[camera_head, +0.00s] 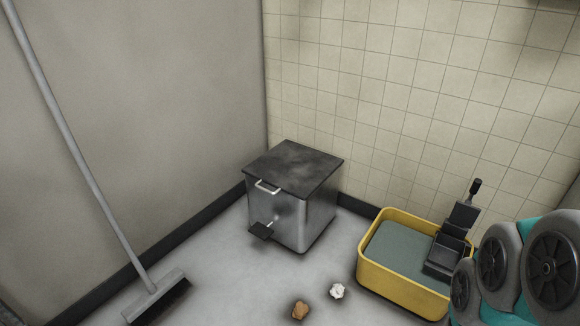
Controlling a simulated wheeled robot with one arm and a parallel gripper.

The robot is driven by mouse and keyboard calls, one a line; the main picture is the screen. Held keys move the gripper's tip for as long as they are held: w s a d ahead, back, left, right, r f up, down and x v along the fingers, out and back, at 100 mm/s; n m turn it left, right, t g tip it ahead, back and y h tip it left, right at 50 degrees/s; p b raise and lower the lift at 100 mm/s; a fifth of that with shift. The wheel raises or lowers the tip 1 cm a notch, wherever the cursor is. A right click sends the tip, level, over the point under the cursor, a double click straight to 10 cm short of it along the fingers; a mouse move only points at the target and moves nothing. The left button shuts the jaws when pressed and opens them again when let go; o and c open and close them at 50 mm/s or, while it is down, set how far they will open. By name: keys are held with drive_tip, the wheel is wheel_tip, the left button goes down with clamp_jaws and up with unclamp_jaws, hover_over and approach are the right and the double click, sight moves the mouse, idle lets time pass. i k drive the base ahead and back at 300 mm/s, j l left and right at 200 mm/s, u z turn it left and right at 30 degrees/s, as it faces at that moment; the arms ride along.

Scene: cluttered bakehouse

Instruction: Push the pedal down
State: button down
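A square metal bin (308,218) with a dark lid stands on the floor near the room's corner. The lid (294,166) lies flat and looks closed, with a pale handle (267,187) at its front edge. A small black pedal (261,231) sticks out low on the bin's front left face. It looks roughly level and a little above the floor. My arm shows only as grey and teal links at the lower right. My gripper is outside the picture, so its state and its distance from the pedal do not show.
A yellow mop bucket (372,276) with a black wringer (449,247) stands right of the bin. A broom (152,291) leans on the left wall. A brown crumpled scrap (300,309) and a white one (338,290) lie in front. The floor before the pedal is clear.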

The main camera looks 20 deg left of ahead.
sight(259, 230)
drive_tip(key=i+j, duration=0.15)
drive_tip(key=j, duration=0.2)
drive_tip(key=i+j, duration=0.15)
drive_tip(key=j, duration=0.2)
drive_tip(key=i+j, duration=0.15)
drive_tip(key=j, duration=0.2)
drive_tip(key=i+j, duration=0.15)
drive_tip(key=j, duration=0.2)
drive_tip(key=i+j, duration=0.15)
drive_tip(key=j, duration=0.2)
